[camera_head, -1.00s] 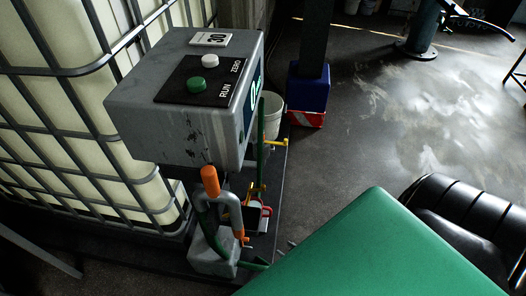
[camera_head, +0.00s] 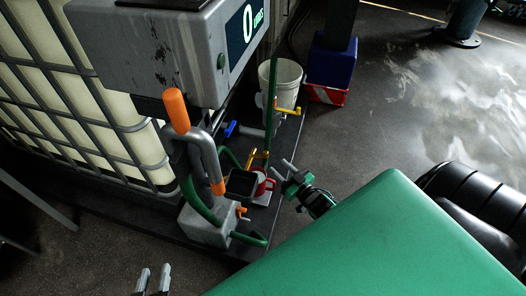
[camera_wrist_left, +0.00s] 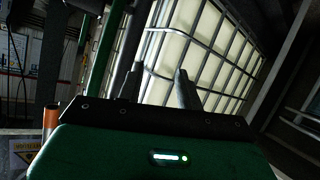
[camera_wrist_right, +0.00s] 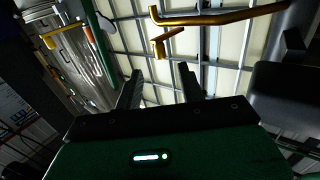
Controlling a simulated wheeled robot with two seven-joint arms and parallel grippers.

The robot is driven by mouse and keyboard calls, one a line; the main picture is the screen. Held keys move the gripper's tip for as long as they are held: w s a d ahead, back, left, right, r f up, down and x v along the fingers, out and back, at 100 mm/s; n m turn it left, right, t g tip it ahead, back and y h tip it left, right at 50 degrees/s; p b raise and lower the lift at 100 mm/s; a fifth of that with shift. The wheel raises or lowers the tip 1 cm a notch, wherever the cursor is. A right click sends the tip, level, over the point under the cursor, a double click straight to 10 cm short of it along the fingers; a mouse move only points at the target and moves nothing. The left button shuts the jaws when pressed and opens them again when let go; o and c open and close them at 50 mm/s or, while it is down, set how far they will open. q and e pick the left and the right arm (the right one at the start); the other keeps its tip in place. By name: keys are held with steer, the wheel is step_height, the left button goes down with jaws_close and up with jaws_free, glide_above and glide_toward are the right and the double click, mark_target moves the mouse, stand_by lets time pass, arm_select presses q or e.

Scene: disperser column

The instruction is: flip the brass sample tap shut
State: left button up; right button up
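The brass sample tap (camera_head: 251,158) shows as a small brass-yellow piece low beside the green pipe, above a red mug (camera_head: 265,185) in the head view. In the right wrist view a bent brass spout (camera_wrist_right: 225,17) and a short brass lever (camera_wrist_right: 166,41) lie ahead of the fingers. My right gripper (camera_head: 283,168) is open and empty, just right of the tap and mug, apparently apart from the tap. Its fingers also show in the right wrist view (camera_wrist_right: 160,82). My left gripper (camera_head: 153,275) is open and empty at the bottom edge of the head view; its fingers show in the left wrist view (camera_wrist_left: 157,80).
A grey display box (camera_head: 165,50) overhangs the pipework. An orange-handled grey lever (camera_head: 176,110) stands in front of the tap area. A blue handle (camera_head: 230,129), another yellow handle (camera_head: 288,110) and a white bucket (camera_head: 283,82) are behind. A caged tank (camera_head: 75,110) fills the left.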

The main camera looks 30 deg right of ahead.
mark_target(267, 155)
steer(key=w, duration=0.3)
steer(key=w+b, duration=0.1)
steer(key=w, duration=0.2)
steer(key=w+a, duration=0.1)
steer(key=w, duration=0.3)
steer(key=shift+f+b, duration=0.1)
steer(key=shift+b, duration=0.25)
steer(key=shift+w, duration=0.35)
arm_select(q)
steer(key=w+r+t, duration=0.2)
steer(key=r+t, duration=0.1)
steer(key=w+r+t+h, duration=0.1)
steer(key=r, duration=0.1)
steer(key=shift+d+r, duration=0.1)
steer(key=shift+s, duration=0.1)
arm_select(e)
steer(key=shift+a, duration=0.1)
jaws_close()
